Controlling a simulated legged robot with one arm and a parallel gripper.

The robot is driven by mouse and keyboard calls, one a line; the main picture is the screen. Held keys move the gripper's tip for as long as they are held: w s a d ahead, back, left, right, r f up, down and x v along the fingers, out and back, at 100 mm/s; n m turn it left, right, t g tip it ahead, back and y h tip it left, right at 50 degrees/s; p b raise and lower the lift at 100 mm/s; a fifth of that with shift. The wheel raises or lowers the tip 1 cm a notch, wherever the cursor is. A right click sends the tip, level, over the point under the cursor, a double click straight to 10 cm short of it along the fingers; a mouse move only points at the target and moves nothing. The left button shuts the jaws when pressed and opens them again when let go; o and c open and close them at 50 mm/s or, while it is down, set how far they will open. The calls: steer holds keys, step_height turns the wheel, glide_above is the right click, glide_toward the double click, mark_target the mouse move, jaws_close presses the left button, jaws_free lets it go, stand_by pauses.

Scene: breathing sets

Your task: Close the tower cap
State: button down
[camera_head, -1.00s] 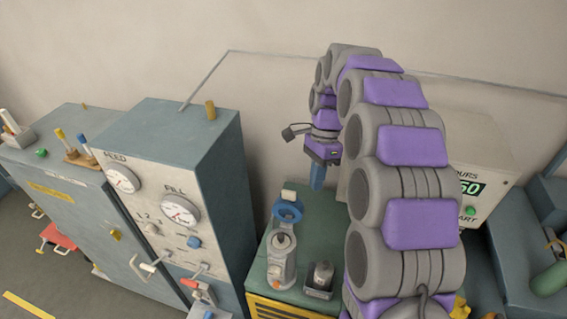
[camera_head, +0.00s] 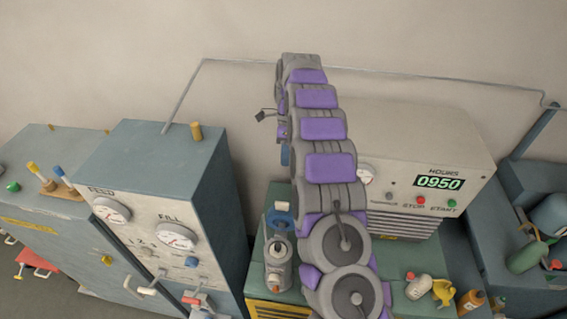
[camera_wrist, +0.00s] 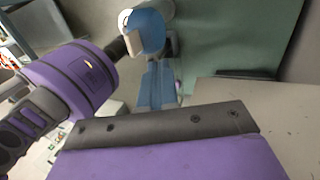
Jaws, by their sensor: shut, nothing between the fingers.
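The tower (camera_head: 278,272) is a grey cylinder standing on the green bench top, left of my arm. Its blue cap (camera_head: 281,223), with a white block (camera_head: 281,207) on it, appears swung up behind the tower's top. My arm hides part of this area. My gripper (camera_head: 285,155) is mostly behind my arm, higher than the cap, with only a bit of blue finger showing. In the wrist view, the blue fingers (camera_wrist: 162,88) are together and empty. The blue cap (camera_wrist: 150,28) lies beyond them, apparently apart from them.
A panel cabinet with gauges (camera_head: 177,236) stands left of the bench (camera_head: 256,285). A cream machine (camera_head: 431,143) with a lit display stands behind and right. Small bottles (camera_head: 419,287) sit on the right. A thin pipe runs along the wall.

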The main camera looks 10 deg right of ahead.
steer(key=p, duration=0.2)
glide_toward(282, 214)
steer(key=w+d+f, duration=0.1)
steer(key=w+f, duration=0.2)
steer(key=w, duration=0.1)
steer(key=shift+s+a+r, duration=0.1)
steer(key=shift+s+a, duration=0.2)
steer(key=shift+s, duration=0.55)
steer(key=shift+s+a, duration=0.3)
steer(key=shift+s, duration=0.5)
